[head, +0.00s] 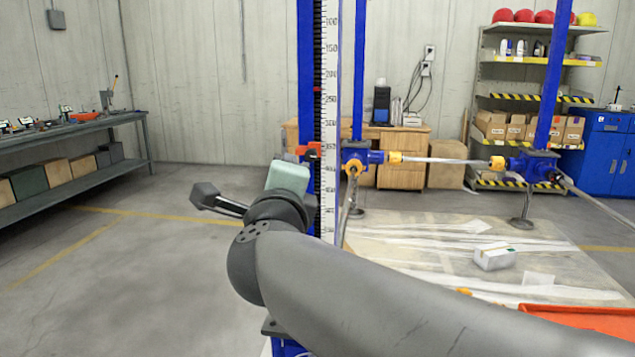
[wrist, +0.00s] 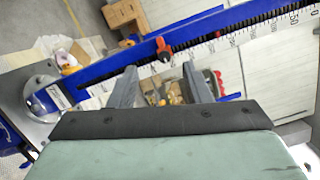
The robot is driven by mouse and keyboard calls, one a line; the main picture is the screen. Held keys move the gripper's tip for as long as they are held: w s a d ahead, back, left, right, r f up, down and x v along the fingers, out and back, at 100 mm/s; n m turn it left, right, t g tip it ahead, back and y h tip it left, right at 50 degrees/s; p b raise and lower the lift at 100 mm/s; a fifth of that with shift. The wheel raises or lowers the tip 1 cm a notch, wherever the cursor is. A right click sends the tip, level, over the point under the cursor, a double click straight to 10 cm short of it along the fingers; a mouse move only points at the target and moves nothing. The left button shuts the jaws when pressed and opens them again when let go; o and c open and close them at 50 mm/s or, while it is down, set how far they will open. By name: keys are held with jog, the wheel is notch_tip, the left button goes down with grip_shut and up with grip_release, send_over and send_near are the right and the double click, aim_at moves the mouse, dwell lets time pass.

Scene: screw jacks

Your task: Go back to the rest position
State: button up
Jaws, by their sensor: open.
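My gripper (wrist: 161,78) shows in the wrist view with its two grey fingers apart and nothing held between them. Its pale green body also shows in the head view, but the fingers cannot be made out there. The nearest screw jack is a blue post with a white scale (head: 329,120), right beside my gripper in the head view. An orange-red piece (head: 313,151) sits on the post. In the wrist view the post (wrist: 110,70) runs slantwise beyond my fingertips, with a red-orange piece (wrist: 163,50) on it. I cannot tell the exact gap.
Blue gearboxes (head: 362,158) and a shaft (head: 440,160) link the jacks to the right. A plastic-covered floor area (head: 450,235) holds a white box (head: 495,257). An orange surface (head: 590,318) is at lower right. A workbench (head: 80,128) stands left; floor between is clear.

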jog(key=s+d+f+n+g+y+p, duration=0.25)
jog(key=d+f+n+g+p, duration=0.2)
jog(key=f+n, duration=0.3)
jog(key=s+d+f+n+g+y+p, duration=0.1)
jog(key=s+d+f+n+g+p, duration=0.25)
jog(key=f+n+g, duration=0.4)
jog(key=s+d+f+n+g+h+p, duration=0.2)
jog(key=s+d+f+n+g, duration=0.1)
jog(key=s+d, duration=0.3)
jog(key=s+d+f+n+g+h+p, duration=0.2)
jog(key=s+d, duration=0.4)
jog(key=s, duration=0.3)
jog(key=shift+d+f+n+g+p, duration=0.15)
jog(key=shift+f+n+g+p, duration=0.3)
jog(key=shift+n+g+p, duration=0.1)
jog(key=shift+h, duration=0.25)
